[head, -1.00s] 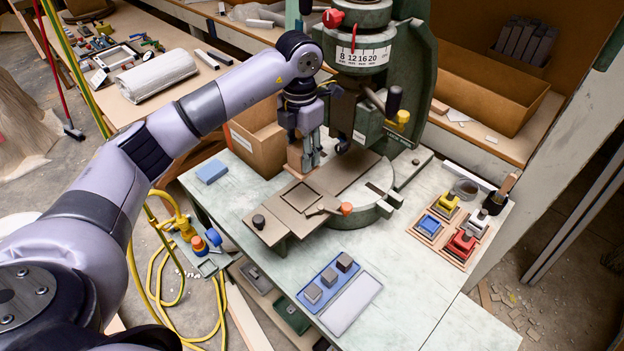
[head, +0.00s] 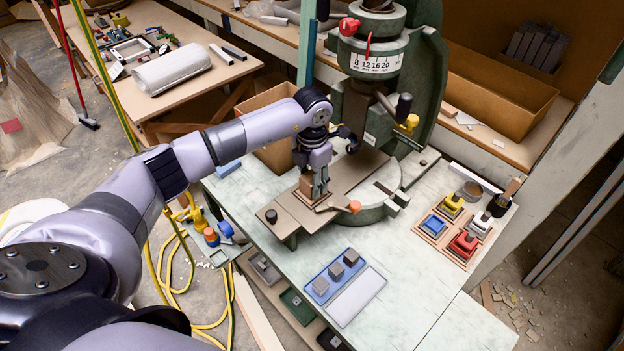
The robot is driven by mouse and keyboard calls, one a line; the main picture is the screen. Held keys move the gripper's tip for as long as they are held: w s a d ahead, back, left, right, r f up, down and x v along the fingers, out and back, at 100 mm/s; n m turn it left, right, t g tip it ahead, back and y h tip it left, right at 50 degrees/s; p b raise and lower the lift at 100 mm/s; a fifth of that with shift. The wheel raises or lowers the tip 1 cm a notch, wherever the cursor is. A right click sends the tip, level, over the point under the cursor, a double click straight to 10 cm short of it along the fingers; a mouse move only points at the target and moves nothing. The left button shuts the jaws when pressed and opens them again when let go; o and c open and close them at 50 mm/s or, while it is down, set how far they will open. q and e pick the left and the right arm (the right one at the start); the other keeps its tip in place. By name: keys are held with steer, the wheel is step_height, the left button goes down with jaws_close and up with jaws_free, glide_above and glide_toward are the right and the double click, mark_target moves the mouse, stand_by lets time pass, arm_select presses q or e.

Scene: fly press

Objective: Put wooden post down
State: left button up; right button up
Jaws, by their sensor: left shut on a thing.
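My left gripper (head: 318,184) is shut on the wooden post (head: 306,186), a small brown block, which it holds upright. The post is at the square recess in the flat plate (head: 346,174) of the press bed. The gripper and post hide most of the recess, and I cannot tell whether the post's lower end touches it. The green fly press (head: 428,85) stands behind, with its dial above the bed. My right gripper is not in view.
An orange-tipped lever (head: 353,207) and a black knob (head: 271,215) are close to the post. A blue tray (head: 324,294) with grey blocks lies in front. Coloured clamps (head: 464,243) are at the right. The bench front is partly clear.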

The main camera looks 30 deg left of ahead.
arm_select(q)
steer(key=o, duration=0.8)
steer(key=shift+f, duration=0.1)
steer(key=shift+c, duration=0.2)
steer(key=shift+o, duration=2.1)
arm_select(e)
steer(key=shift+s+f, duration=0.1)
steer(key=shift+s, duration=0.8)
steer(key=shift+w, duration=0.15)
arm_select(q)
steer(key=shift+r, duration=0.3)
step_height(320, 180, up, 10)
steer(key=b, duration=0.4)
steer(key=shift+r, duration=0.85)
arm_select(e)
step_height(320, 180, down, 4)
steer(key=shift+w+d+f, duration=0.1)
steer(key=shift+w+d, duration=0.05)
